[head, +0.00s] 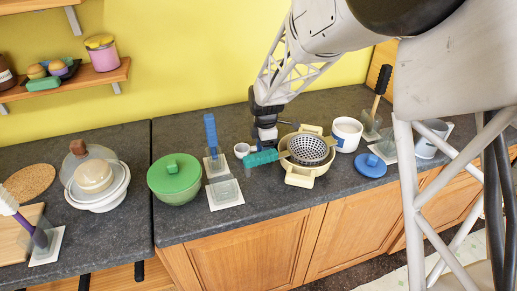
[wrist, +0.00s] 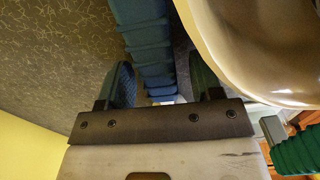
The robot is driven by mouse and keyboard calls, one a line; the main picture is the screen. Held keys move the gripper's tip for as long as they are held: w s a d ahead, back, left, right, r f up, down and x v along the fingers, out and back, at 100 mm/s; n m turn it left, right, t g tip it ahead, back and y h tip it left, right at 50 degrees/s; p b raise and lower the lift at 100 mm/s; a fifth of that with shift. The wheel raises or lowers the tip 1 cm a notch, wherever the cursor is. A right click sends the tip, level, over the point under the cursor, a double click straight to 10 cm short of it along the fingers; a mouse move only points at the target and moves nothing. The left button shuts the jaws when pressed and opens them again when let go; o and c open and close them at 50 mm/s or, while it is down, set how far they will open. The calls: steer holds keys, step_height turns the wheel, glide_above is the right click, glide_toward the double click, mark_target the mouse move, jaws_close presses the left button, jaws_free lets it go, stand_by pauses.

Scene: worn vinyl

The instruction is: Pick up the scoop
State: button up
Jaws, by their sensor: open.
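A blue ridged handle (wrist: 145,35), which looks like the scoop's, runs between the two fingers of my gripper (wrist: 162,88) in the wrist view. The fingers stand apart, one on each side of the handle, with a gap visible on the right side. The scoop's far end is out of the wrist view. In the head view my gripper (head: 266,138) points down just left of the cream pot and hides most of what is under it.

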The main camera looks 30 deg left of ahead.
steer(key=c, duration=1)
steer(key=shift+r, duration=0.1)
steer(key=shift+r, duration=4.9)
